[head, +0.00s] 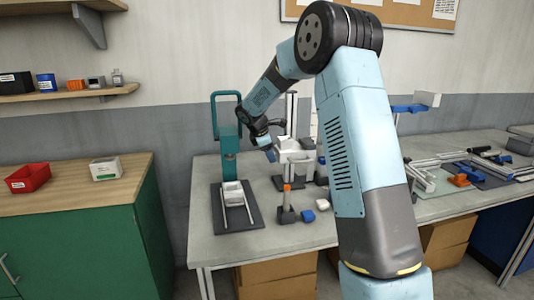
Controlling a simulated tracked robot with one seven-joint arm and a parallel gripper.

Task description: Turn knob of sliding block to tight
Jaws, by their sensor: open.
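My gripper (270,154) hangs at the end of my arm above the middle table, in front of a white block assembly (295,148) on an upright grey post. It is open and small in the picture. I cannot tell whether it touches anything. The white assembly may be the sliding block. Its knob cannot be made out, and my gripper and arm cover part of that area.
A teal press (228,135) stands left of my gripper, with a white tray (232,187) on its dark base. An orange-topped post (287,188), a blue block (308,216) and a white piece (322,205) stand near the front. The front-left tabletop (215,247) is clear.

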